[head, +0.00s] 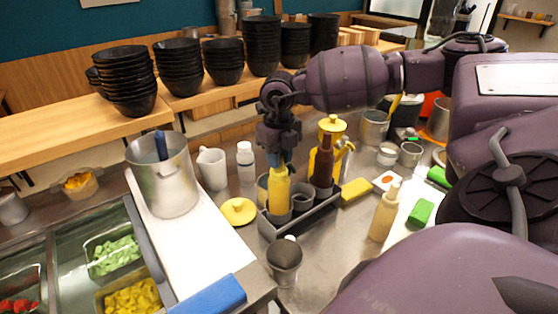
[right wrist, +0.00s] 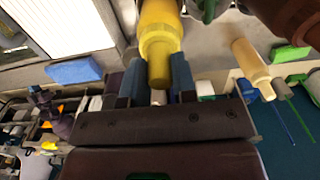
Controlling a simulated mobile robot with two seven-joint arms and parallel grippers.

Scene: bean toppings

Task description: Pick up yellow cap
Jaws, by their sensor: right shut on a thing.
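My right gripper (head: 279,158) reaches down from above the dark caddy (head: 318,211). It is shut on the narrow top of a yellow bottle (head: 279,192), which is upright at the caddy's left part. In the right wrist view, the blue-tipped fingers of my right gripper (right wrist: 155,80) stand on both sides of the yellow narrow part of the bottle (right wrist: 160,30). A flat round yellow cap (head: 238,211) with a small knob lies on the counter left of the caddy, apart from the gripper. My left gripper is not in view.
A brown bottle (head: 323,160) stands in the caddy beside the yellow one. A metal cup (head: 285,262) stands in front, and a tan bottle (head: 384,212) to the right. A large metal pot (head: 163,180) and white pitcher (head: 212,168) stand left.

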